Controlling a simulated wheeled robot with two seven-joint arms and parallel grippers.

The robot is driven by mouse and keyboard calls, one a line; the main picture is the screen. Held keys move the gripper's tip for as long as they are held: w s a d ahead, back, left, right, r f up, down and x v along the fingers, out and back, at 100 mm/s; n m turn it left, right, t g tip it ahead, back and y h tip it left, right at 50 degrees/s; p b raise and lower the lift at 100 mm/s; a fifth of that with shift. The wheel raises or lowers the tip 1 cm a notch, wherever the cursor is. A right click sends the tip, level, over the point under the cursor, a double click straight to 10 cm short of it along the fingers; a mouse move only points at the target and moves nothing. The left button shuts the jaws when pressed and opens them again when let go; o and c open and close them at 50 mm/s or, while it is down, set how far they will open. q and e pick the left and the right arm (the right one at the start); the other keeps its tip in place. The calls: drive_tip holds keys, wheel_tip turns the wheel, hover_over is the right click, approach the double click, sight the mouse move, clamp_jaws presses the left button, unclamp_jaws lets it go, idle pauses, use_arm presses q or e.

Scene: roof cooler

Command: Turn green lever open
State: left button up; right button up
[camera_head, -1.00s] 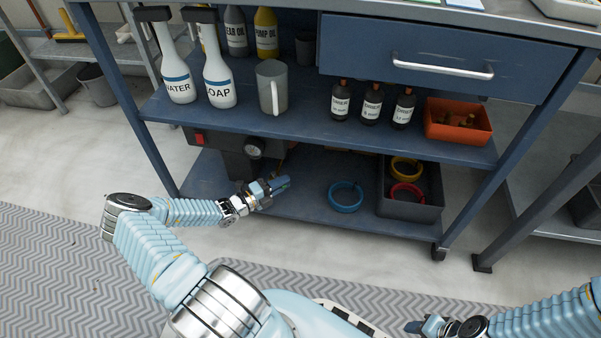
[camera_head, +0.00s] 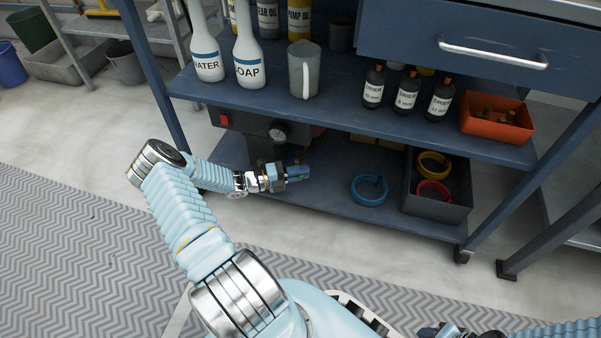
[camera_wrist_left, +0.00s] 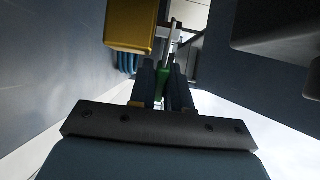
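My left gripper (camera_head: 297,173) is low under the cart's middle shelf, in front of the dark unit with a gauge. In the left wrist view its two fingers (camera_wrist_left: 164,85) are close together, with the green lever (camera_wrist_left: 163,73) between them. Green fills the narrow gap, so they look shut on it. The fingers hide much of the lever, and a pale rod (camera_wrist_left: 172,45) shows beyond it. In the head view the lever is hardly to be told from the fingertips. My right gripper (camera_head: 430,332) is at the bottom edge, mostly cut off; its fingers cannot be judged.
The gauge (camera_head: 277,134) and a red switch (camera_head: 224,119) sit above my left gripper. The blue ring (camera_head: 369,190) and a dark bin (camera_head: 454,205) with yellow and red rings stand to the right. A yellow block (camera_wrist_left: 131,26) is close ahead in the wrist view.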

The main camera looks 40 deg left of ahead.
use_arm(q)
drive_tip(key=o, duration=0.4)
drive_tip(key=shift+c, duration=0.2)
drive_tip(key=shift+a, duration=0.1)
drive_tip(key=p+v, duration=0.1)
drive_tip(key=v, duration=1.2)
drive_tip(key=shift+s+a, duration=0.15)
drive_tip(key=shift+s, duration=0.2)
use_arm(e)
drive_tip(key=shift+r, duration=0.6)
